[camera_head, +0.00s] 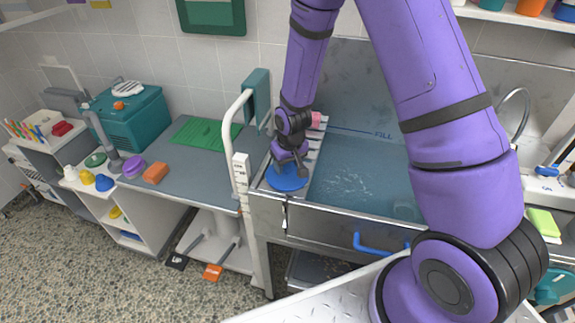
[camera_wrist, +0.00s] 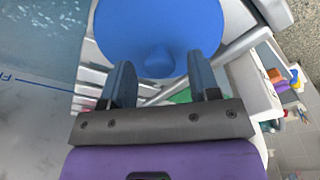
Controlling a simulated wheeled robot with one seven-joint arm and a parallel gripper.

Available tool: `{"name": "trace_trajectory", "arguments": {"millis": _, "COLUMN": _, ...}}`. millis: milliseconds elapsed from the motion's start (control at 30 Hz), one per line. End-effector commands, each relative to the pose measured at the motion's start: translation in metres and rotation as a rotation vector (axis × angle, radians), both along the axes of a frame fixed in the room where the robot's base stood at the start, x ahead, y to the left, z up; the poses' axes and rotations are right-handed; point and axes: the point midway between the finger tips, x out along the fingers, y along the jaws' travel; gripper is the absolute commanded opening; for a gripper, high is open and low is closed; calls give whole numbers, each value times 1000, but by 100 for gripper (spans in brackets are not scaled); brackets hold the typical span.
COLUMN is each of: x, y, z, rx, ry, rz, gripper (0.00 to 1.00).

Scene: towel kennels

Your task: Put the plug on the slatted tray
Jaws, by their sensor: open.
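The plug is a round blue disc (camera_head: 287,182) with a small knob. In the head view it appears to lie at the near end of the slatted tray (camera_head: 312,145), left of the tub. In the wrist view the plug (camera_wrist: 158,25) covers much of the top middle, over the pale slats (camera_wrist: 88,75). My gripper (camera_head: 289,163) is right at the plug. In the wrist view its two fingers (camera_wrist: 161,76) are apart, on either side of the knob, and not closed on it. The plug hides the slats under it, so its contact with them is hard to see.
The tub (camera_head: 365,180) with shallow water lies right of the tray. A pink object (camera_head: 316,119) stands at the tray's far end. A white rail (camera_head: 236,150) rises on the left, beside a grey table with a green mat (camera_head: 205,133) and an orange block (camera_head: 155,173).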

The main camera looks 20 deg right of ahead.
Motion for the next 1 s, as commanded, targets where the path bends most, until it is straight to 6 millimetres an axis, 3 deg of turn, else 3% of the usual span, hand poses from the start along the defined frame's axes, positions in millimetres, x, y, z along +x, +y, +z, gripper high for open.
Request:
{"name": "trace_trajectory", "arguments": {"millis": 600, "x": -14, "y": -2, "z": 94, "rx": 0, "ry": -2, "rz": 0, "gripper": 56}}
{"name": "trace_trajectory", "arguments": {"millis": 1000, "x": -17, "y": -3, "z": 115, "rx": 0, "ry": 0, "rz": 0, "gripper": 56}}
